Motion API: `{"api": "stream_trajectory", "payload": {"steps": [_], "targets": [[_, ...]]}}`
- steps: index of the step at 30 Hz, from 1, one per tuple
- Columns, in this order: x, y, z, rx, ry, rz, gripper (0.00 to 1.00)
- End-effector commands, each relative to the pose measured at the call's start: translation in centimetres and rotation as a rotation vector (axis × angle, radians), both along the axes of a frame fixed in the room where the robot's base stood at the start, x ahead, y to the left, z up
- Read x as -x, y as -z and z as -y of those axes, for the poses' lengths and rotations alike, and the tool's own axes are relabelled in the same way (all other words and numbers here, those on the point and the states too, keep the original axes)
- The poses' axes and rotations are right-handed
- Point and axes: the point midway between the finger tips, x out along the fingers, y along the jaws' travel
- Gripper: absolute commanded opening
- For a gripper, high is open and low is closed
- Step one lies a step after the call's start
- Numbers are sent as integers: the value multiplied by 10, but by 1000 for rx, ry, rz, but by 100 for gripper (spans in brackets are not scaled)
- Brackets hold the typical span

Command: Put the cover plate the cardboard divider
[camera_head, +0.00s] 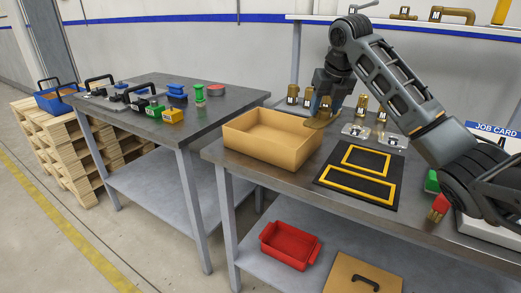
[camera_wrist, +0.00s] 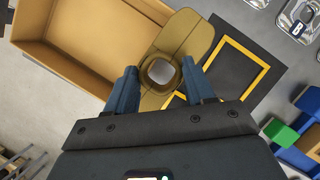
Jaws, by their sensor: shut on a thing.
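My gripper (camera_head: 325,100) is shut on a brass-coloured plate, which I take to be the cover plate (camera_head: 317,123). It also shows in the wrist view (camera_wrist: 187,34), with a raised round part between my fingers (camera_wrist: 160,82) and a pale centre. The plate is above the table, beside the right end of an open tan cardboard box (camera_head: 262,152). In the wrist view the box (camera_wrist: 45,58) lies at the left, and the plate overlaps its edge in the picture. The box looks empty. I cannot make out a separate divider inside it.
A black mat with yellow frames (camera_head: 358,174) lies right of the box. Clear-looking packets (camera_head: 355,131) and brass fittings (camera_head: 293,95) stand behind it. Red and green blocks are at the right. A red bin (camera_head: 290,245) sits on the lower shelf. Another table (camera_head: 200,120) stands left.

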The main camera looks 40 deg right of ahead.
Motion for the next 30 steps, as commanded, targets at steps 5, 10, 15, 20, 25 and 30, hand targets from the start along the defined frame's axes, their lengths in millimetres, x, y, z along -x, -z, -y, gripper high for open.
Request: {"api": "stream_trajectory", "payload": {"steps": [5,10,15,20,25,30], "targets": [[-13,6,-8,2,-35,0,3],[-43,26,-25,2,-36,-2,3],[-74,47,-41,1,-33,-1,3],[-95,62,-51,3,-31,-1,3],[-104,69,-56,4,-30,1,3],[-104,85,-56,1,-30,-1,3]]}}
